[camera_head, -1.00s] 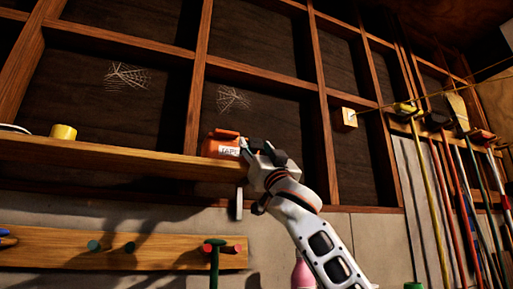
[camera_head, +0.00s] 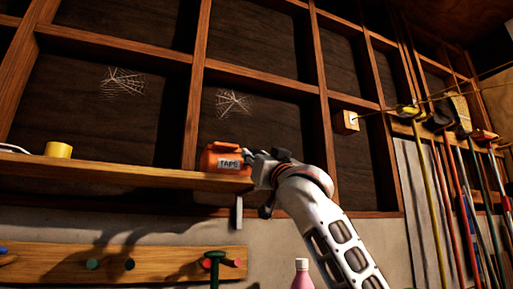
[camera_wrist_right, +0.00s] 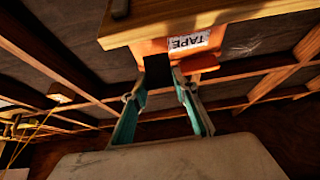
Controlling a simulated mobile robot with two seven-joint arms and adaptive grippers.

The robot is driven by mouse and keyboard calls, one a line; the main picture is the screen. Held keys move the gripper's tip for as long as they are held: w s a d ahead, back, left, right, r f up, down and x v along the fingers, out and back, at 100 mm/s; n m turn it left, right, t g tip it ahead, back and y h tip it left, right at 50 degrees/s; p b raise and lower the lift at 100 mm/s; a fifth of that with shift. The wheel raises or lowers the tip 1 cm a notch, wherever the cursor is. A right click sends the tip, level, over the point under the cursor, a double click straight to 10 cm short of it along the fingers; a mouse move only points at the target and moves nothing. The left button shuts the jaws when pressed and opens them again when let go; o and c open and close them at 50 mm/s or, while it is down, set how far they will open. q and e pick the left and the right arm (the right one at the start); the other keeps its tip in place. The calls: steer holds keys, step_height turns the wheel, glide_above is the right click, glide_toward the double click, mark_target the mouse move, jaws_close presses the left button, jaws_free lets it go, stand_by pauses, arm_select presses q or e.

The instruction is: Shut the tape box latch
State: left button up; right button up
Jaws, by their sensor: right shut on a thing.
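The tape box (camera_head: 209,161) is orange with a white TAPE label and sits near the right end of a wooden shelf. In the right wrist view the tape box (camera_wrist_right: 152,46) appears upside down, with an orange flap (camera_wrist_right: 205,62) by the label. My right gripper (camera_head: 256,158) is at the box's right end, shut on part of it. The right wrist view shows the gripper (camera_wrist_right: 160,76) with a dark piece between its fingers; whether this is the latch I cannot tell. The fingers partly hide that end. My left gripper is not in view.
The wooden shelf (camera_head: 130,174) also holds a yellow cup-like object (camera_head: 58,150) at left. A peg rail (camera_head: 60,255) hangs below, and a pink bottle (camera_head: 302,274) stands lower right. Long-handled tools (camera_head: 455,190) line the right wall.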

steer(key=shift+r+g+p, duration=0.35)
steer(key=shift+r+g, duration=0.05)
steer(key=shift+w+a+r+g+h+p, duration=0.1)
steer(key=shift+r+g+h+p, duration=0.3)
steer(key=shift+g, duration=0.4)
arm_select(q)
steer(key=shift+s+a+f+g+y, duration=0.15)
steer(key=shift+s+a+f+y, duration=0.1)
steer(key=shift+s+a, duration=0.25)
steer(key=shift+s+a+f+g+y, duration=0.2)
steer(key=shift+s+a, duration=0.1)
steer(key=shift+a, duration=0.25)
arm_select(e)
steer(key=shift+w+g, duration=0.15)
steer(key=shift+g, duration=0.55)
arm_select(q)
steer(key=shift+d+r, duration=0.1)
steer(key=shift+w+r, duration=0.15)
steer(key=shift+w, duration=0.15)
arm_select(e)
steer(key=shift+r, duration=0.1)
steer(key=o, duration=1.1)
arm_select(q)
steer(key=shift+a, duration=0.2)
arm_select(e)
steer(key=shift+w, duration=0.1)
